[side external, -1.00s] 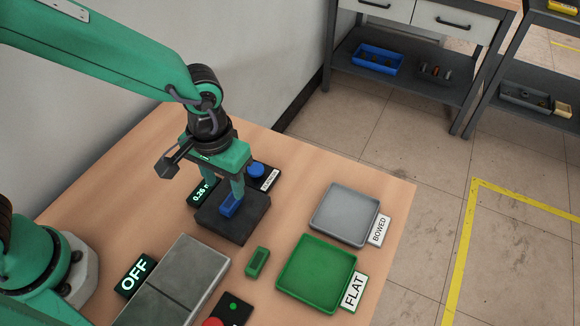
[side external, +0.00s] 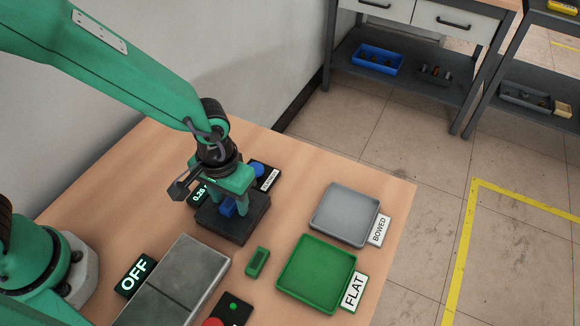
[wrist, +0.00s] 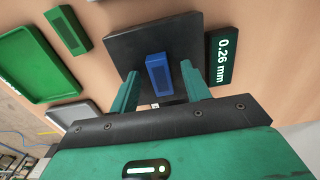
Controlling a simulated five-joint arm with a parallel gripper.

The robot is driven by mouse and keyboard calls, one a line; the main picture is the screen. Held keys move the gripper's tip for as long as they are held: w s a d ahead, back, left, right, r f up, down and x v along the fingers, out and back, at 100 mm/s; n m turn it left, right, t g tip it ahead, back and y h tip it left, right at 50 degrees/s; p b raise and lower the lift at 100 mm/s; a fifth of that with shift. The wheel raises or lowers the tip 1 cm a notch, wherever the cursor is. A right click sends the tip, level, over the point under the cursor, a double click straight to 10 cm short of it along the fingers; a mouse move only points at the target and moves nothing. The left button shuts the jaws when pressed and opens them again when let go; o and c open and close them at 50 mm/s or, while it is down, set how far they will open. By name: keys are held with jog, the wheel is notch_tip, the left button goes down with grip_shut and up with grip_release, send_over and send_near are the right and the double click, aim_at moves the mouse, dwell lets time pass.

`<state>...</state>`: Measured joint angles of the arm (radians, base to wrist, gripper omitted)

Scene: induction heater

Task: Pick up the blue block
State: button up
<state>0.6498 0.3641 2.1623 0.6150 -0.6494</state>
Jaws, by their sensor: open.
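The blue block (side external: 228,208) lies on a dark square plate (side external: 232,228). In the wrist view the blue block (wrist: 158,74) lies on the dark plate (wrist: 122,45), between my fingers. My gripper (side external: 230,205) is open and low over the plate, with its fingers on either side of the block. In the wrist view, gaps show between the block and both fingers of my gripper (wrist: 160,70). The fingers partly hide the block in the side view.
A green block (side external: 257,262) lies near the green FLAT tray (side external: 316,304), with the grey BOWED tray (side external: 345,239) behind. A display reading 0.26 mm (wrist: 222,58) is beside the plate. A grey metal slab (side external: 178,285) and an OFF sign (side external: 135,275) stand in front.

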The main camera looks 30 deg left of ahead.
aim_at(230, 203)
dwell(0.4)
grip_shut()
jog(key=shift+r, duration=0.2)
jog(key=shift+r, duration=0.85)
notch_tip(230, 203, up, 2)
jog(key=shift+r, duration=0.2)
jog(key=s+d+r, duration=0.4)
jog(key=s+r, duration=0.2)
jog(key=s, duration=0.4)
jog(key=shift+s+d+r, duration=0.15)
jog(key=shift+s+r, duration=0.15)
jog(key=shift+s, duration=0.1)
jog(key=shift+w, duration=0.1)
